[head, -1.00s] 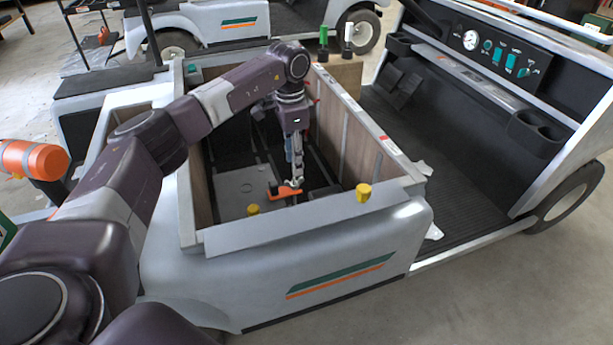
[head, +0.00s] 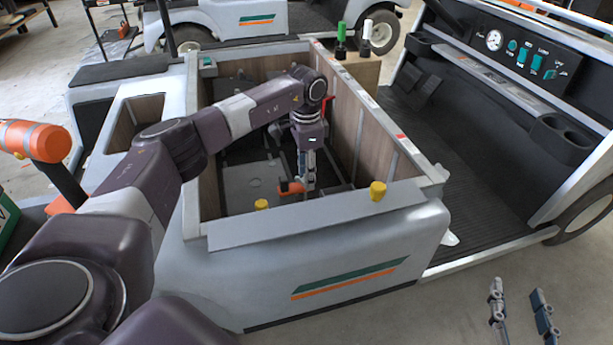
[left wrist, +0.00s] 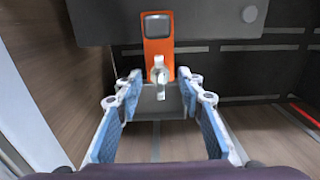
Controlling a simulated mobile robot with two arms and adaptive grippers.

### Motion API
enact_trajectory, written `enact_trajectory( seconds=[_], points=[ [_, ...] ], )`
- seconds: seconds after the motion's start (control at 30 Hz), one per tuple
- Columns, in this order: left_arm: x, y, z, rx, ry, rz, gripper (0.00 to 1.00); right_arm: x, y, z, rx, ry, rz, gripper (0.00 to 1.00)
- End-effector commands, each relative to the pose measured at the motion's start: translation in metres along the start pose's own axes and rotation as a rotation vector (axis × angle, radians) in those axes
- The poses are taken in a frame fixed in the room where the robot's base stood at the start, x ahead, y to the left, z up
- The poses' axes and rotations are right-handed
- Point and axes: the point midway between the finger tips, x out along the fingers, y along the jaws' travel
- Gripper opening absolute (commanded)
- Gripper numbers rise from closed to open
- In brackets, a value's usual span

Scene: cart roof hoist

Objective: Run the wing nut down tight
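The small silver wing nut (left wrist: 158,71) sits on an orange bracket (left wrist: 158,50) in the left wrist view. My left gripper (left wrist: 160,84) is open, its two blue-padded fingers on either side of the wing nut with gaps visible. In the head view my left gripper (head: 307,188) reaches down into the cart's open box, beside the orange bracket (head: 290,188). The wing nut cannot be made out there. My right gripper (head: 520,305) is open and empty at the lower right, over the floor.
The box's wooden side wall (head: 345,115) and front rim (head: 320,212) surround my left arm. Yellow knobs (head: 378,190) stand near the front rim. A dark block (left wrist: 185,22) lies behind the bracket. The seat well and dashboard (head: 515,55) are right of the box.

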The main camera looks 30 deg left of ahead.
Motion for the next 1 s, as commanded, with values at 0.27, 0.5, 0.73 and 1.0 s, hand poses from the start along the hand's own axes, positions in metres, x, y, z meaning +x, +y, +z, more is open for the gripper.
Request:
enact_trajectory(
  seconds=[0.27,0.5,0.73,1.0],
  points=[
    [0.0035,-0.0001,-0.0001,0.0,0.0,0.0,0.35,0.0006,-0.0008,-0.006,0.001,0.026,-0.002,0.4],
    [0.0033,-0.0001,0.0,0.0,0.0,0.0,0.2,0.0006,-0.0007,-0.0056,0.001,0.025,-0.001,0.4],
    [0.0031,-0.0002,0.0,0.0,0.0,0.0,0.0,0.0006,-0.0005,-0.0053,0.0,0.024,-0.001,0.4],
    [0.0022,-0.0002,0.0001,0.012,0.0,0.0,0.0,-0.0001,0.0,-0.0003,0.0,-0.006,0.0,0.4]
  ],
)
